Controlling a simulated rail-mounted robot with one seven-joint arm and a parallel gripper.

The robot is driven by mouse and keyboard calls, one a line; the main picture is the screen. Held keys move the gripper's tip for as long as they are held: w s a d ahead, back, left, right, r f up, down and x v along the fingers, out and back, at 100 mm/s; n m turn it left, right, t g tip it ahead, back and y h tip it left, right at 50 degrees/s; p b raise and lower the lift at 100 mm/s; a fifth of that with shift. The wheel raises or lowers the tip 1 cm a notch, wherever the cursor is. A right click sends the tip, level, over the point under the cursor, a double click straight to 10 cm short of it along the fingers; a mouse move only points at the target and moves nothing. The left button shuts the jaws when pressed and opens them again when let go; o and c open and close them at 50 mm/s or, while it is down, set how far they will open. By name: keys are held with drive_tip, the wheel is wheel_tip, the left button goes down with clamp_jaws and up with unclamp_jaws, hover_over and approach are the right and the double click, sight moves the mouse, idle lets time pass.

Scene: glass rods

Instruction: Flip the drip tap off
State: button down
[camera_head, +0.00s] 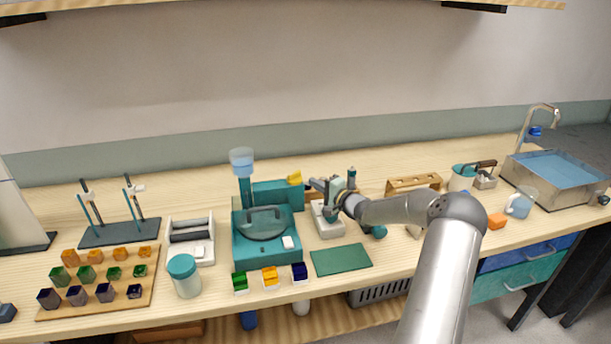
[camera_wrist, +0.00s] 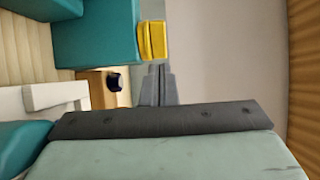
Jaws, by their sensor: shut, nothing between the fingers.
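A yellow tab (camera_head: 295,178) sticks out from the right end of a teal box on the teal machine (camera_head: 265,250). It also shows in the wrist view (camera_wrist: 152,40). I cannot tell for sure that it is the drip tap's lever. My gripper (camera_head: 312,183) is shut and empty, just right of the yellow tab, pointing left. In the wrist view my closed fingertips (camera_wrist: 156,68) are close to the tab's near edge, with contact unclear. A clear blue-tinted cup (camera_head: 242,161) stands on a teal post above the machine.
A white-based device (camera_head: 327,222) stands below my gripper. A wooden rack (camera_head: 413,183) is to the right. A sink (camera_head: 556,175) with a blue-handled faucet (camera_head: 535,131) is at the far right. A green mat (camera_head: 341,260) lies in front.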

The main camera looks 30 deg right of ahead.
sight(299, 174)
drive_tip(key=p+x, duration=0.1)
drive_tip(key=x, duration=0.4)
